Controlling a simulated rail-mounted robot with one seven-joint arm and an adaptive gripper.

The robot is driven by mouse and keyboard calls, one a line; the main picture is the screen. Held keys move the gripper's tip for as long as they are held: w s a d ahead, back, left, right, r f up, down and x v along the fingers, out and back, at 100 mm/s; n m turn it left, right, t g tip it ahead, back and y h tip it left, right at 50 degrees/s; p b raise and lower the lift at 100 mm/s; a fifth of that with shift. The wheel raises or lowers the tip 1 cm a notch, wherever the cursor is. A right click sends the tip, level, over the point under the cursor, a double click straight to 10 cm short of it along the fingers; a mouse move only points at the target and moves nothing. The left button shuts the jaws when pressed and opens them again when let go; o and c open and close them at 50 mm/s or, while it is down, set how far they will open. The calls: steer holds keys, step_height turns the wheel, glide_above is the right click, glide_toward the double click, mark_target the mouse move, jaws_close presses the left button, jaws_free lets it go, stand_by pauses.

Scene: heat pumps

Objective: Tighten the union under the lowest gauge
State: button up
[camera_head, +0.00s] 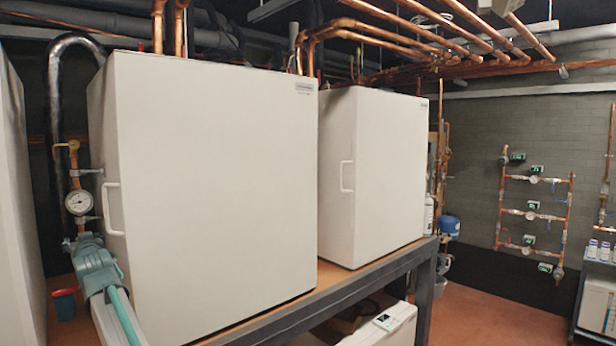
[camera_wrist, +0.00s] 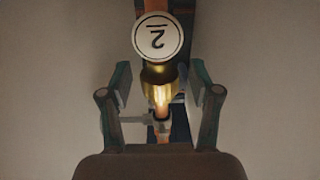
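A round white-faced gauge (camera_head: 79,202) sits on the copper pipe left of the large white cabinet in the head view. My gripper (camera_head: 82,241) is just below it, with the pipe partly hidden behind. In the wrist view my gripper (camera_wrist: 160,82) is open, one finger on each side of a brass fitting (camera_wrist: 159,76), likely the union. Gaps show between the fitting and both fingers. The copper pipe (camera_wrist: 160,98) continues below the fitting.
The large white cabinet (camera_head: 210,190) stands close right of my arm, its handle (camera_head: 113,209) sticking out near the gauge. Another pale cabinet (camera_head: 15,200) is at the far left. Pipes with small gauges (camera_head: 532,215) are on the far wall.

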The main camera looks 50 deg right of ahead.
steer(key=shift+f+m+h+b, duration=0.3)
steer(key=shift+h+b, duration=0.2)
steer(key=shift+b, duration=0.5)
steer(key=shift+r+h+b, duration=0.25)
steer(key=shift+h+b, duration=0.05)
steer(key=shift+b, duration=0.2)
steer(key=shift+s, duration=0.1)
steer(key=s+a+b, duration=0.1)
steer(key=s+a, duration=0.2)
steer(key=s, duration=1.8)
steer(key=shift+s, duration=0.35)
steer(key=shift+d, duration=0.1)
